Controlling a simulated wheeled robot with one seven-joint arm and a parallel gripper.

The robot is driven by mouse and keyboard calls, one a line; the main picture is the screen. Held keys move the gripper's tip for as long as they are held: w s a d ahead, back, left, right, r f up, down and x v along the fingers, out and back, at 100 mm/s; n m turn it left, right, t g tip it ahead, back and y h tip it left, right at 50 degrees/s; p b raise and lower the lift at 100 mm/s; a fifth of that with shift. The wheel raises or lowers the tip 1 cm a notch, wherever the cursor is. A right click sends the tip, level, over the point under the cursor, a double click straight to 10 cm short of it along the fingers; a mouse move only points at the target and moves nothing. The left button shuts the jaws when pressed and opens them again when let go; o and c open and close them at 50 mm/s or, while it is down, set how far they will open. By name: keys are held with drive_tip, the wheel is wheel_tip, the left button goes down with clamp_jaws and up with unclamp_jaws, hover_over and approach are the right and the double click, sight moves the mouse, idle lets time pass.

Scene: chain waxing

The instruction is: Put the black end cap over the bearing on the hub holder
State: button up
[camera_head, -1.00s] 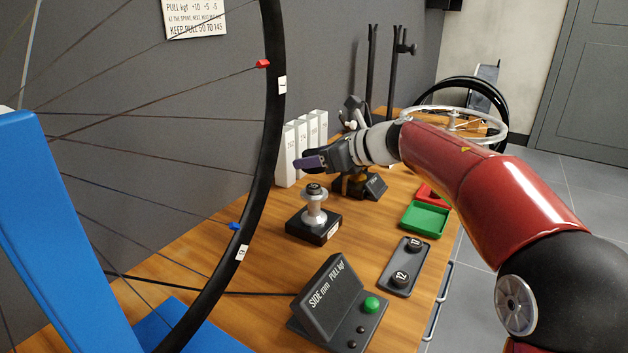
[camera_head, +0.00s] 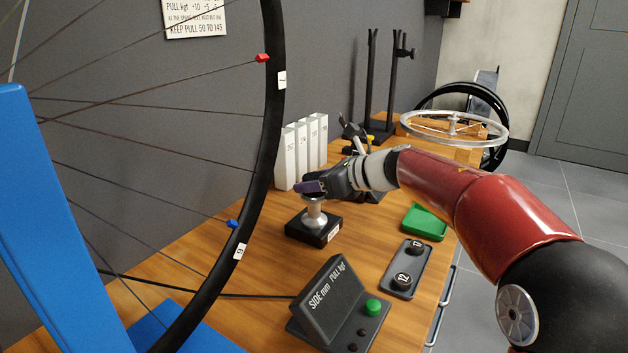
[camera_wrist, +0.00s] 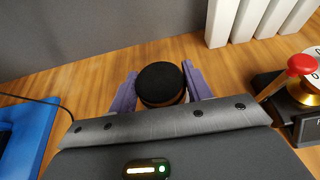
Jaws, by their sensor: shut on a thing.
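The gauge box (camera_head: 335,305) stands in front, the spoked wheel (camera_head: 272,130) at left. White boxes (camera_head: 302,150) line the wall.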

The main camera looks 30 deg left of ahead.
drive_tip(key=o, duration=0.9)
drive_tip(key=shift+o, duration=0.2)
drive_tip(key=shift+r, duration=0.2)
drive_tip(key=p+v, duration=0.1)
drive_tip(key=v, duration=1.1)
drive_tip(key=shift+r, duration=0.4)
drive_tip(key=shift+d+r, duration=0.1)
